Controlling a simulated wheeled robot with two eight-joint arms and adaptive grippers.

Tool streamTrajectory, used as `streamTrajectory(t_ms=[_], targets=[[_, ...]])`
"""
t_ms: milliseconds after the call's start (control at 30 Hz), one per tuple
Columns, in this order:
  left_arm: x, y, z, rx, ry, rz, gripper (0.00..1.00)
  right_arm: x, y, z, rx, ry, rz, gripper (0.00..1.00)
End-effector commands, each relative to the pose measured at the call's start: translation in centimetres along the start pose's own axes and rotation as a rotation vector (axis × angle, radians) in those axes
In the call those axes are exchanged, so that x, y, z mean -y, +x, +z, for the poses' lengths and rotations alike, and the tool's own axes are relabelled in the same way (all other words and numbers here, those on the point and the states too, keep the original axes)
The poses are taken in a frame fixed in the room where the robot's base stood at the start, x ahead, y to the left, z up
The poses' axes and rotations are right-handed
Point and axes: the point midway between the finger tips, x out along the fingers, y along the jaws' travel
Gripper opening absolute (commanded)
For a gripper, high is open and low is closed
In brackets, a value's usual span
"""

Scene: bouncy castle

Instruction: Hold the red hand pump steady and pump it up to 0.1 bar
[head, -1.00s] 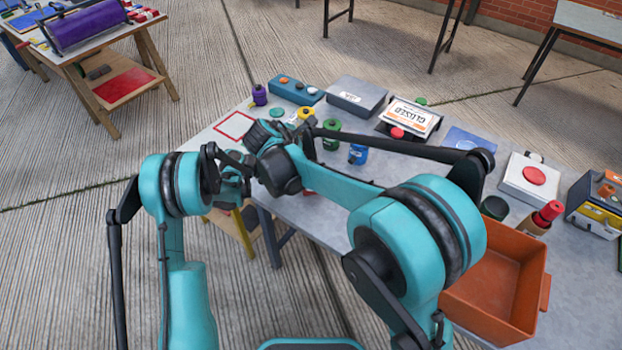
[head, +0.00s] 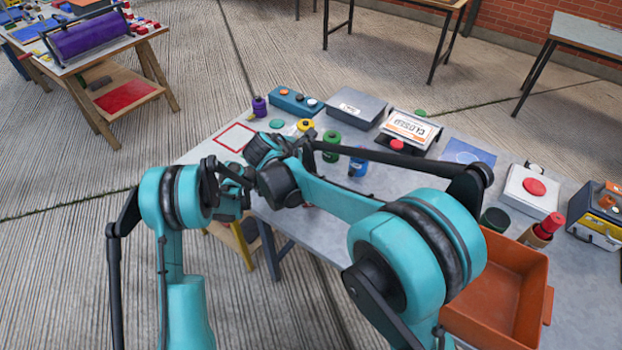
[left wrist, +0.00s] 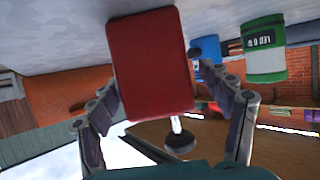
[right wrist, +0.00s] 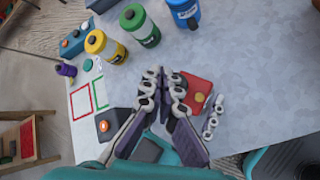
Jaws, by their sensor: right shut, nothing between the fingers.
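The red hand pump (left wrist: 150,65) is a red block in the left wrist view, with a pale rod and black knob (left wrist: 180,143) at its lower edge. In the head view my arms hide the pump and both sets of fingertips.
An orange bin (head: 500,285) stands at the right. A red square outline (head: 235,137) marks the table's left end.

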Motion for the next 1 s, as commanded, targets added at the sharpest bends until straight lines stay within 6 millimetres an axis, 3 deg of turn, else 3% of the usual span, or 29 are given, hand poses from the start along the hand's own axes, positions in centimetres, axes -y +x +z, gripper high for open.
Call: streamTrajectory(t_ms=[267,367,733,1000], targets=[[0.0,-0.5,-0.1,-0.002,0.000,0.000,0.79,0.0,0.0,0.0,0.000,0.000,0.000,0.00],[0.0,-1.8,-0.1,-0.002,-0.001,-0.002,0.79,0.0,0.0,0.0,0.000,0.000,0.000,0.00],[0.1,-9.6,0.0,-0.001,-0.002,-0.003,0.79,0.0,0.0,0.0,0.000,0.000,0.000,0.00],[0.0,-11.9,0.0,-0.001,0.000,0.001,0.79,0.0,0.0,0.0,0.000,0.000,0.000,0.00]])
